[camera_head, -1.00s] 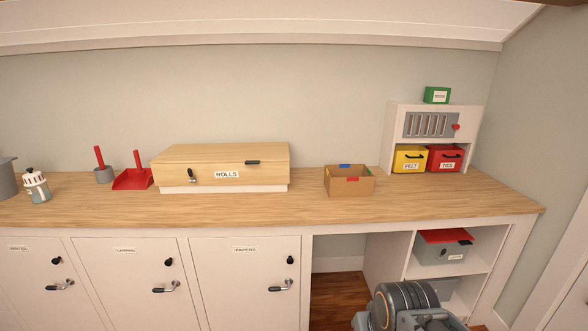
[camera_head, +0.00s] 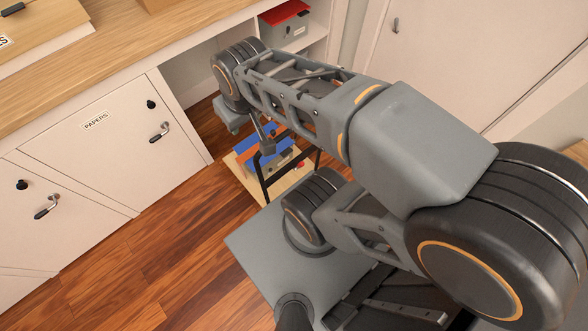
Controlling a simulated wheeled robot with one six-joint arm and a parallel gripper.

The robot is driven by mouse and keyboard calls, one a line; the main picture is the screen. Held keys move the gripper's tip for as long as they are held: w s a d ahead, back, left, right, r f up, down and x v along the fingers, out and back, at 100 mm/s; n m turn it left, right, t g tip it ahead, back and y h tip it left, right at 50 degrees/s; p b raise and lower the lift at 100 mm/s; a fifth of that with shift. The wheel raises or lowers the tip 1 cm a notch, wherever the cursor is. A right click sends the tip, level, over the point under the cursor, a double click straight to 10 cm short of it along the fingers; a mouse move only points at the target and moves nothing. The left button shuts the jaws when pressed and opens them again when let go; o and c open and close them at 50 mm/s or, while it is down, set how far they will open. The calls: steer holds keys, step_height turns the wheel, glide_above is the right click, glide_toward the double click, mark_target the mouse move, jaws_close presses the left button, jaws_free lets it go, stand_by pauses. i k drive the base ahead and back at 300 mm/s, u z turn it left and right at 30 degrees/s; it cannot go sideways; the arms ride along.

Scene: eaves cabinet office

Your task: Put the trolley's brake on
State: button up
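The trolley (camera_head: 239,166) is low on the floor in the gap beside the cabinets, with a light wooden deck and a black tubular frame (camera_head: 262,181). It carries a grey box and blue and orange things (camera_head: 247,149). A small red part (camera_head: 299,165) shows at its right side; I cannot tell whether it is the brake. My arm reaches across above the trolley and hides part of it. My gripper (camera_head: 267,146) seems to point down over the load, small and partly hidden. I cannot tell whether its fingers are open or touching anything.
White cabinets, one labelled PAPERS (camera_head: 96,121), stand left under the wooden worktop (camera_head: 110,62). A grey box with a red lid (camera_head: 285,25) sits on the shelf behind. A white door (camera_head: 480,50) is at the right. The wooden floor (camera_head: 150,255) is clear at left.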

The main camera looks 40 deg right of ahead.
mark_target(300, 164)
steer(key=u, duration=0.1)
steer(key=k, duration=0.85)
steer(key=z, duration=0.3)
